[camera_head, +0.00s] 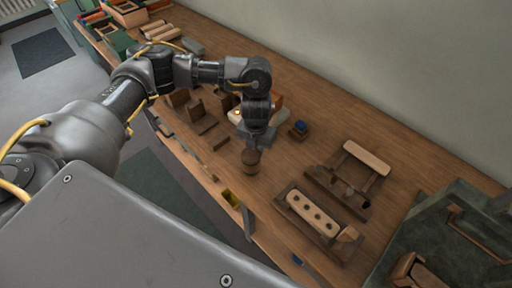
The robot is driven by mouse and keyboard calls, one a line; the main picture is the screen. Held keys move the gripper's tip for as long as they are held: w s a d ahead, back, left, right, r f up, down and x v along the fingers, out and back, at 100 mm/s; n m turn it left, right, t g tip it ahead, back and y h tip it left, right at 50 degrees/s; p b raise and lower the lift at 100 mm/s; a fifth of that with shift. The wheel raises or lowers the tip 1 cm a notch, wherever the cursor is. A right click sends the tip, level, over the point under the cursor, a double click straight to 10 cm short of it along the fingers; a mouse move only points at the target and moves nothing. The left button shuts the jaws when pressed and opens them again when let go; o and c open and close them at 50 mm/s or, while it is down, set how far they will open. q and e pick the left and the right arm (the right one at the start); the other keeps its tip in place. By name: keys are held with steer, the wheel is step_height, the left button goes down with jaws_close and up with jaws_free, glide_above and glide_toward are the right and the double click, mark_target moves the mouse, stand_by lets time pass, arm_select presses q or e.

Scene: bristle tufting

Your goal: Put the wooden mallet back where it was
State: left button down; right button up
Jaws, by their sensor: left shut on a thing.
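My left gripper (257,138) points down over the middle of the wooden bench. It is shut on the wooden mallet, whose round brown head (250,158) shows just below the fingers. The mallet's handle is mostly hidden by the gripper. I cannot tell whether the mallet's head touches the bench top. My right gripper is not in view.
A wooden fixture holding a pale block with several holes (312,212) lies to the right. Another fixture with a pale bar (367,158) is behind it. Brown wooden holders (203,120) stand left of the gripper. A green case (440,235) fills the right corner.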

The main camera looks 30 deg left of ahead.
arm_select(q)
steer(key=shift+f+b, duration=0.4)
steer(key=shift+f, duration=0.2)
steer(key=c, duration=1.4)
jaws_free()
steer(key=shift+r, duration=0.1)
steer(key=shift+r+p, duration=0.25)
steer(key=shift+p, duration=0.05)
step_height(320, 180, up, 12)
steer(key=shift+r+b, duration=0.25)
steer(key=shift+b, duration=0.15)
